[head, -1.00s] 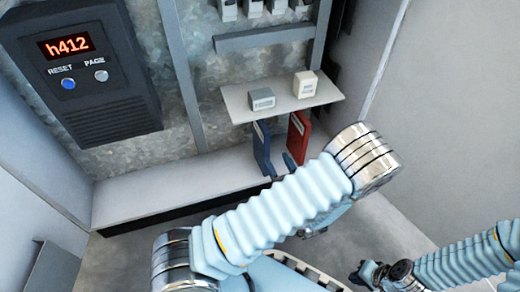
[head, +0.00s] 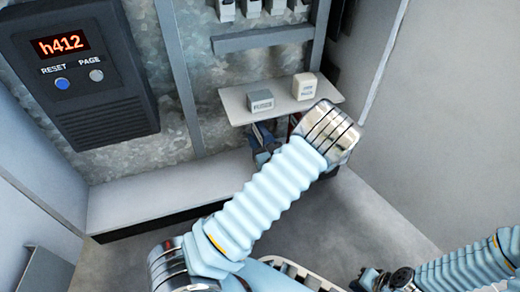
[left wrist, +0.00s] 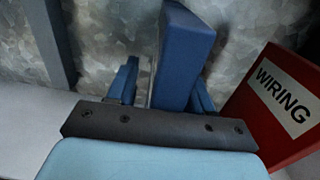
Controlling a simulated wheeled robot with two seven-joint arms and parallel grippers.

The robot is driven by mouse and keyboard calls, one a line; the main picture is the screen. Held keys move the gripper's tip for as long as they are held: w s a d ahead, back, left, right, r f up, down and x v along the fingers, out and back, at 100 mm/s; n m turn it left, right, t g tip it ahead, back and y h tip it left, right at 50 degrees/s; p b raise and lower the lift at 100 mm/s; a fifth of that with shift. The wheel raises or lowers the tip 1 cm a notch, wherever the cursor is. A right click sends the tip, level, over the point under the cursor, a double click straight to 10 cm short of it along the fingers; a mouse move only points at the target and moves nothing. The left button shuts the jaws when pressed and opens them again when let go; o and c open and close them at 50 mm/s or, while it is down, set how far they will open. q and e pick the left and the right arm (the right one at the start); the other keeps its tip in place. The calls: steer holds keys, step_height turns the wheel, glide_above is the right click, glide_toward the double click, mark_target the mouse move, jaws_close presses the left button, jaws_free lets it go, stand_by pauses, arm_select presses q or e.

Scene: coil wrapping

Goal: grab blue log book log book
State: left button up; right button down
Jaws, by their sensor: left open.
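The blue log book (left wrist: 184,60) stands upright in the left wrist view, with a pale edge on its left side. My left gripper (left wrist: 163,88) is open, with one blue finger to the left of the book and the other to its right, partly hidden behind it. I cannot tell whether either finger touches it. In the head view my left gripper (head: 262,152) is under the small shelf, and my arm and gripper hide much of the book. My right gripper (head: 369,278) is low at the right; its jaws are too small to read.
A red book (left wrist: 266,112) labelled WIRING stands close to the right of the blue one. Above is a white shelf (head: 236,108) with a grey block (head: 260,101) and a cream block (head: 304,86). A dark display panel (head: 85,85) reading h412 is at the left.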

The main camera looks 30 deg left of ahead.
arm_select(q)
jaws_close()
steer(key=shift+r, duration=0.1)
stand_by(0.4)
